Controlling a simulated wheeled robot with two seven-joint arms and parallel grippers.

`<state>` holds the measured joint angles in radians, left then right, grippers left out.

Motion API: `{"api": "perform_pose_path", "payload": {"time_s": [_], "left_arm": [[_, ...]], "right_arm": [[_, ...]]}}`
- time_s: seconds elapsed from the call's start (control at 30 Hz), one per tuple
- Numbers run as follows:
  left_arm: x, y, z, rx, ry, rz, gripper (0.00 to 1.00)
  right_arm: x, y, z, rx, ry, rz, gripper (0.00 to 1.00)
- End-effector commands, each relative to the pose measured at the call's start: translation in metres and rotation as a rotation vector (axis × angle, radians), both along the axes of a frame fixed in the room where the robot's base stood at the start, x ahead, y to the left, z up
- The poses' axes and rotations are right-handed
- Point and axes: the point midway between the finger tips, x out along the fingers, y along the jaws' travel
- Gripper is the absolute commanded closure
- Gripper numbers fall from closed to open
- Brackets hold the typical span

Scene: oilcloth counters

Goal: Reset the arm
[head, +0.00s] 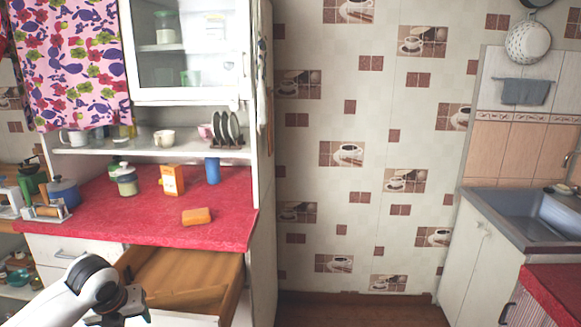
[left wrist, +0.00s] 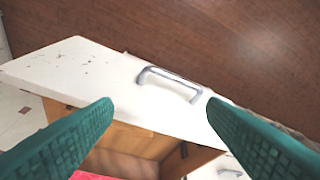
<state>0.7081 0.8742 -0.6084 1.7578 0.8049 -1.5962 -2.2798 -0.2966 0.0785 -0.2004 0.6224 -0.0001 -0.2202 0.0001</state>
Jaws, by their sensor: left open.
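My left arm reaches in from the lower left of the head view, with its gripper (head: 140,312) low beside the open drawer (head: 180,268). The left wrist view shows the two teal fingers of this gripper (left wrist: 160,105) spread wide with nothing between them. Beyond the fingertips are the drawer's white front panel (left wrist: 85,75) and its metal handle (left wrist: 170,83), which the fingers do not grip. The drawer is pulled out and its wooden inside looks empty where it shows. My right gripper is in neither view.
The red counter (head: 120,225) above the drawer holds an orange-brown block (head: 197,216), an orange box (head: 172,180), a blue cup (head: 212,171) and a jar (head: 126,181). A sink (head: 535,215) stands at the right. The brown floor (head: 360,310) between the cabinets looks clear.

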Motion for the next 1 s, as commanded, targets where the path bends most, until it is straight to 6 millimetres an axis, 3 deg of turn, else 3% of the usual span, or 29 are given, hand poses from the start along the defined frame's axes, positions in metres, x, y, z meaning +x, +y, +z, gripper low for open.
{"api": "perform_pose_path", "payload": {"time_s": [0.27, 0.57, 0.67, 0.8, 1.0], "left_arm": [[-0.018, -0.036, -0.033, -0.095, -0.008, 0.132, 0.33], [-0.063, -0.095, -0.083, -0.296, -0.011, 0.439, 0.33], [-0.091, -0.12, -0.103, -0.408, -0.004, 0.626, 0.33], [-0.144, -0.153, -0.126, -0.604, 0.014, 1.026, 0.33], [-0.208, -0.165, -0.138, -0.802, 0.017, 1.606, 0.33]], "right_arm": [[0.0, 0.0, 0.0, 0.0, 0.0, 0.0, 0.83], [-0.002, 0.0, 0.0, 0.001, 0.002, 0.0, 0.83], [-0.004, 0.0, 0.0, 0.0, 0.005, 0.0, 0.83], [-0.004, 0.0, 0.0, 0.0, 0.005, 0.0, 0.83], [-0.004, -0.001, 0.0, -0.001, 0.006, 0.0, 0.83]]}}
